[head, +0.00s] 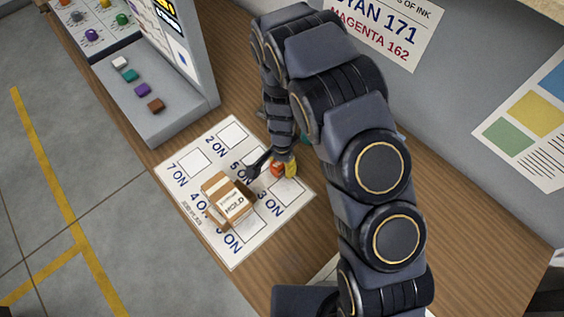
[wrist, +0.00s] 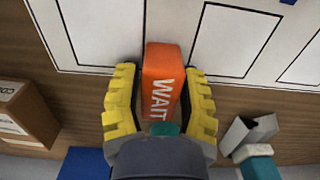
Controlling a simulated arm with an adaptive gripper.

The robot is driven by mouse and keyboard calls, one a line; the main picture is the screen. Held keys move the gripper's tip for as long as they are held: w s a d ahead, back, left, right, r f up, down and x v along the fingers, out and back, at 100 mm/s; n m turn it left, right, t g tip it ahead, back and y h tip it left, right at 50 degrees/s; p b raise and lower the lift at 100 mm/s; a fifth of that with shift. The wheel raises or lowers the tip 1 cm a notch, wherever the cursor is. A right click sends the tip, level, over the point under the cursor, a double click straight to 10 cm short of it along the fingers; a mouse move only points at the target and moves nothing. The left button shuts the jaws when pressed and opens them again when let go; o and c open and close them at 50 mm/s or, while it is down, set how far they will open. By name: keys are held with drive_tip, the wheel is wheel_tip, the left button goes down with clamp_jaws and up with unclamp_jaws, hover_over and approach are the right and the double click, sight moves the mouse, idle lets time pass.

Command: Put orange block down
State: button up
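The orange block (head: 277,169), marked WAIT, is between the two yellow ribbed fingers of my gripper (wrist: 160,85). The block also shows in the wrist view (wrist: 165,72), with the dark inner pads against its sides. Its far end overlaps the edge of the white printed mat (wrist: 90,30) in that view. In the head view, my gripper (head: 284,168) is over the right part of the mat (head: 190,160), and my arm hides part of it. I cannot tell whether the block touches the mat.
A cardboard box marked HOLD (head: 229,199) stands on the mat, left of my gripper. Grey pieces (wrist: 250,132) lie right of my gripper in the wrist view.

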idle(0.3)
wheel_tip(320, 180, up, 11)
drive_tip(key=shift+r, duration=0.15)
drive_tip(key=s+d+r+n, duration=0.2)
drive_tip(key=s+d+r, duration=0.25)
drive_tip(key=r, duration=0.25)
drive_tip(key=s+d+r+n, duration=0.2)
drive_tip(key=s+d+r, duration=0.1)
drive_tip(key=s+r, duration=0.3)
drive_tip(key=s+d+r+n, duration=0.2)
drive_tip(key=s+r, duration=0.1)
drive_tip(key=s, duration=0.3)
drive_tip(key=s+d+r+n+g, duration=0.1)
drive_tip(key=s+d+r+n, duration=0.1)
drive_tip(key=s, duration=0.4)
drive_tip(key=shift+s+d+r+n+g, duration=0.2)
drive_tip(key=shift+s+r+n+g, duration=0.15)
drive_tip(key=shift+r+n, duration=0.2)
